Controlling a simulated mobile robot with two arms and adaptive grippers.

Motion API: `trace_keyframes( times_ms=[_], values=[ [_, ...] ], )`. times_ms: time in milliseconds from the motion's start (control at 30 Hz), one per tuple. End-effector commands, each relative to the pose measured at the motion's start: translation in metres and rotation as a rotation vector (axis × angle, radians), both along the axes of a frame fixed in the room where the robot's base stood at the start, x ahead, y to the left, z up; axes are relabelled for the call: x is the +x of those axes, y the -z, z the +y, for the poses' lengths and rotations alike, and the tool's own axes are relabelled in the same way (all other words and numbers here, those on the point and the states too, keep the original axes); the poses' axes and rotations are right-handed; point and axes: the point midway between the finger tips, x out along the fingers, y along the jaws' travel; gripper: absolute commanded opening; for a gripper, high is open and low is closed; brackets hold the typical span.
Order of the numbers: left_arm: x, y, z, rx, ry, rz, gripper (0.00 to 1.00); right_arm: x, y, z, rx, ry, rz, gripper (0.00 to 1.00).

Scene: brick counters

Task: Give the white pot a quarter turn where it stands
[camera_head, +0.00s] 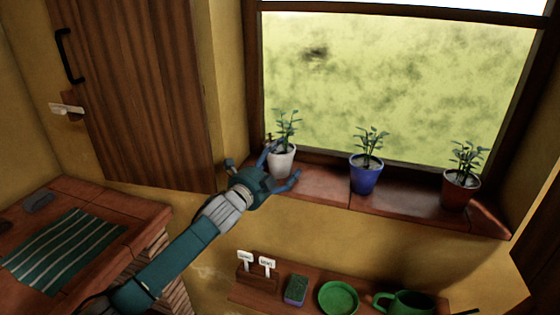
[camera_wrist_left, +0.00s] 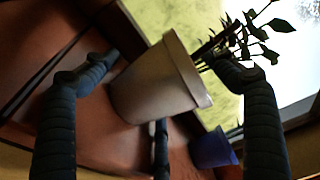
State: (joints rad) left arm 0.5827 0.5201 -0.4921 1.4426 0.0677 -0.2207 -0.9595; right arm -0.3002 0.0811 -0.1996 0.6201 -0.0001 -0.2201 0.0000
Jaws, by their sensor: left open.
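The white pot (camera_head: 282,162) holds a leafy green plant (camera_head: 286,125) and stands upright at the left end of the brick window sill (camera_head: 320,183). My left gripper (camera_head: 281,166) is open at the pot, with one finger on its left and one in front to its right. In the left wrist view the pot (camera_wrist_left: 160,85) looks beige and lies between the spread fingers of the gripper (camera_wrist_left: 168,72). A third finger shows below it. I cannot tell whether any finger touches the pot. My right gripper is not in view.
A blue pot (camera_head: 365,176) and a red-brown pot (camera_head: 459,190) with plants stand further right on the sill. The window frame (camera_head: 400,168) is close behind. A lower shelf (camera_head: 378,306) holds a sponge (camera_head: 295,290), a green dish (camera_head: 338,298) and a green mug (camera_head: 405,304).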

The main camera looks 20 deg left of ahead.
Motion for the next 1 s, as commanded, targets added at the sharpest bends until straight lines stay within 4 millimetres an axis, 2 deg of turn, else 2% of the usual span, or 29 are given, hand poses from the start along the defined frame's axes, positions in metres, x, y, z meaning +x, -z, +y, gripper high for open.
trace_keyframes(
  times_ms=[167, 267, 700, 833, 1000],
  values=[
    [-0.006, 0.004, 0.002, 0.001, -0.001, 0.006, 0.84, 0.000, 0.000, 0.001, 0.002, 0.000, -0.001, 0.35],
    [-0.017, 0.004, 0.005, 0.001, 0.000, 0.005, 0.84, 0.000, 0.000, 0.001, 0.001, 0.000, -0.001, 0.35],
    [-0.099, 0.004, 0.023, 0.002, 0.001, 0.003, 0.84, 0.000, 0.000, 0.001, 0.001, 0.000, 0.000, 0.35],
    [-0.112, 0.003, 0.026, 0.000, 0.000, 0.001, 0.84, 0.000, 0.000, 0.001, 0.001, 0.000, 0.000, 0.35],
    [-0.117, 0.002, 0.027, 0.001, 0.000, 0.000, 0.84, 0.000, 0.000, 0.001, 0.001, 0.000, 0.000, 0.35]
  ],
)
